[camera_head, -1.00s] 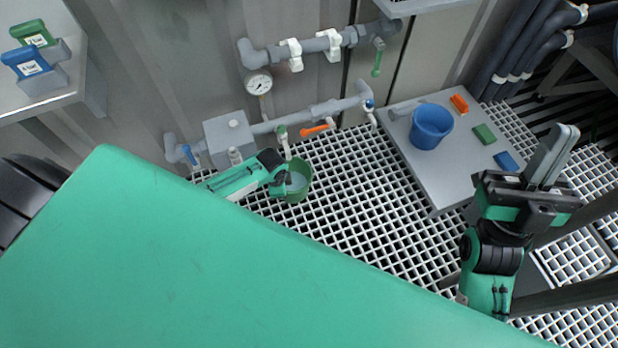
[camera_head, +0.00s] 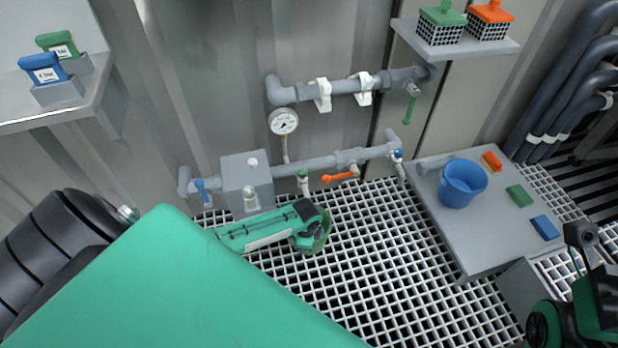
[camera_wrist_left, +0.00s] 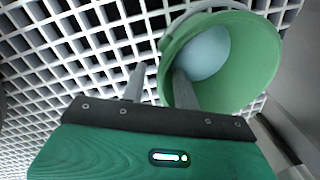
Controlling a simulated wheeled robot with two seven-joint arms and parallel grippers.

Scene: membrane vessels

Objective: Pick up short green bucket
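The short green bucket (camera_wrist_left: 245,60) is in the left wrist view at upper right, with a pale round area (camera_wrist_left: 204,54) inside it. My left gripper (camera_wrist_left: 160,82) is open at its wall: one finger reaches inside the bucket, the other is outside with a gap to the wall. In the head view the bucket (camera_head: 322,240) stands on the floor grating, mostly hidden under my left forearm and gripper. My right arm shows only partly at the lower right edge of the head view; its fingers cannot be made out.
A grey table (camera_head: 478,230) at right holds a blue bucket (camera_head: 462,183) and green, blue and orange blocks. Pipes with valves (camera_head: 335,163) and a grey box (camera_head: 248,183) stand behind the green bucket. Open white grating (camera_head: 390,260) lies to its right.

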